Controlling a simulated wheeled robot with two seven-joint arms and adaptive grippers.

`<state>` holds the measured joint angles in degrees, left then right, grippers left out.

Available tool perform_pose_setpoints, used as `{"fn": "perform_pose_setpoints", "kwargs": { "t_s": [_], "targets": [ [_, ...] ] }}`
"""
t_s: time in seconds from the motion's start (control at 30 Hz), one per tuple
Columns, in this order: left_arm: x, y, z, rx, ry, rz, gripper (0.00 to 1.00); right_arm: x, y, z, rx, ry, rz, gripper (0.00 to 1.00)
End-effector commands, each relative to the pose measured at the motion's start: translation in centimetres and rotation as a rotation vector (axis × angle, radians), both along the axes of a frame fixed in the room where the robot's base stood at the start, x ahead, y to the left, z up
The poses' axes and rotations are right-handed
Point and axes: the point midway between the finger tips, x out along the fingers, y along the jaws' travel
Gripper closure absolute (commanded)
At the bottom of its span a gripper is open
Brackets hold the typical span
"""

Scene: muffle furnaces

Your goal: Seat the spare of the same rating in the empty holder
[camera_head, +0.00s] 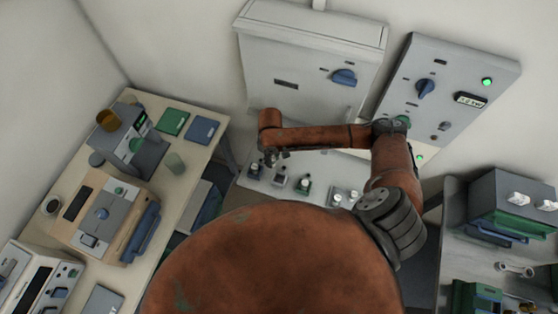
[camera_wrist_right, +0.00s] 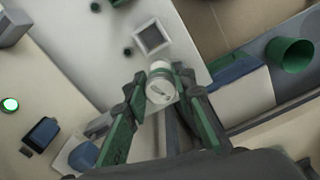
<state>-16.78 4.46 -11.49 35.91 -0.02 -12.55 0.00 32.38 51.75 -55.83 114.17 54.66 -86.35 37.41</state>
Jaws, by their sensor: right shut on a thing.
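My right gripper (camera_wrist_right: 160,95) is shut on a white round-topped fuse (camera_wrist_right: 160,86) in the right wrist view; its marking is too small to read. Just beyond the fuse is a square pale frame with a dark inside (camera_wrist_right: 152,38), which looks like an empty holder. The fuse looks apart from it, but the height between them is unclear. In the head view my right gripper (camera_head: 272,158) hangs at the left end of its arm, near a white board (camera_head: 318,172) bearing several small fuse-like parts (camera_head: 303,184). The held fuse is hard to make out there. My left gripper is not in view.
A grey cabinet (camera_head: 310,65) with a blue knob and a grey panel (camera_head: 450,70) with green lights stand behind the board. A bench (camera_head: 180,190) with instruments is at the left; a shelf unit (camera_head: 455,230) is at the right. A green cup (camera_wrist_right: 290,54) shows in the wrist view.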

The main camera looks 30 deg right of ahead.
Motion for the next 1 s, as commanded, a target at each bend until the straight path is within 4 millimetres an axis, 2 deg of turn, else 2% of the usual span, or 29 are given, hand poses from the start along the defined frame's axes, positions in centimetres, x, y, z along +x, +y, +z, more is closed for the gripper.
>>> {"fn": "perform_pose_setpoints", "kwargs": {
  "t_s": [0.03, 0.1, 0.3, 0.57, 1.0],
  "targets": [
    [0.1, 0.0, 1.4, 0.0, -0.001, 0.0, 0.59, -0.7, -0.6, -1.0, 0.002, 0.008, 0.034, 1.0],
    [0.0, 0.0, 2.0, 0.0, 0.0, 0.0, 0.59, -1.2, -1.4, -2.6, 0.001, 0.006, 0.086, 1.0],
    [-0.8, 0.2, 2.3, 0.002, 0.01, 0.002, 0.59, -2.0, -2.3, -4.9, 0.002, -0.001, 0.159, 1.0],
    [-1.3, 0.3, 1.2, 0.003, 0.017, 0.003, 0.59, -1.9, -2.3, -5.9, 0.001, -0.002, 0.163, 1.0],
    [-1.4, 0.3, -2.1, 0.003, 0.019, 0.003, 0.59, -1.9, -2.3, -8.5, 0.001, -0.002, 0.162, 1.0]
  ]
}}
